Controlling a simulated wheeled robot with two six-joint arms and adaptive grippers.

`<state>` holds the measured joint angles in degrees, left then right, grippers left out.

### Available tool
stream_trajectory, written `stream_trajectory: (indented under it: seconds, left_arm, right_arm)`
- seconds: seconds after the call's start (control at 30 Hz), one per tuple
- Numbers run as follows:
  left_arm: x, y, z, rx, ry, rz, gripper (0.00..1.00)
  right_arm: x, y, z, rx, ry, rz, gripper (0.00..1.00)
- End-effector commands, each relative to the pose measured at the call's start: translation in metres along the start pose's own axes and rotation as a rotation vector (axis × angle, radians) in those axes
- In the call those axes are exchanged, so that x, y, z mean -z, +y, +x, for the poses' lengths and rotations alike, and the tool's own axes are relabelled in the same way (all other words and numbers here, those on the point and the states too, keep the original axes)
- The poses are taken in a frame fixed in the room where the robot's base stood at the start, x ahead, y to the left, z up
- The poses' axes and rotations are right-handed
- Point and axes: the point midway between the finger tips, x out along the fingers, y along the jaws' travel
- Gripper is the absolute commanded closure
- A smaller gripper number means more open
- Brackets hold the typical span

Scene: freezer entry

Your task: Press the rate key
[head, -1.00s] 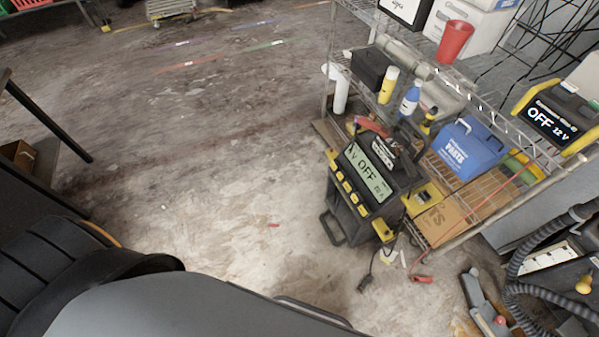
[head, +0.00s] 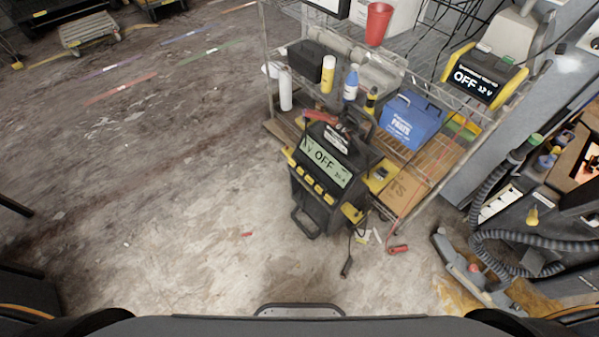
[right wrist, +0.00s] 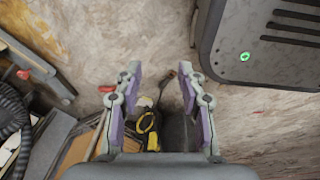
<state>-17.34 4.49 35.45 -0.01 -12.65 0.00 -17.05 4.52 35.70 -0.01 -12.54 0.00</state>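A second yellow-and-black unit (head: 480,80), also reading "OFF", sits on the shelf at the right. In the right wrist view my right gripper (right wrist: 157,77) is open and empty, its fingers apart above the floor. My left gripper is not in view.
The wire shelf (head: 440,185) holds a blue parts box (head: 411,120), bottles and a red cup (head: 378,22). A cable and red clamp (head: 398,249) lie on the floor beside the charger. A grey hose (head: 510,240) is at right.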

Motion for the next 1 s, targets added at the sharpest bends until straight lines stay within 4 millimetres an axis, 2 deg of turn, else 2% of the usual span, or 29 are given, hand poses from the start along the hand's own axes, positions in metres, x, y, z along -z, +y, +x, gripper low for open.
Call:
stream_trajectory:
  seconds: [0.07,0.37,1.0]
  left_arm:
    - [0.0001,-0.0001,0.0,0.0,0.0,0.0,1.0]
    - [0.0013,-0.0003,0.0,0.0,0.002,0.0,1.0]
    - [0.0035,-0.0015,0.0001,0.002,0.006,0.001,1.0]
  right_arm:
    - [-0.0003,0.0001,0.0,0.0,-0.001,0.0,0.6]
    - [-0.0025,0.0003,0.0,0.0,-0.004,0.0,1.0]
    - [-0.0046,0.0012,0.0,-0.001,-0.008,-0.001,1.0]
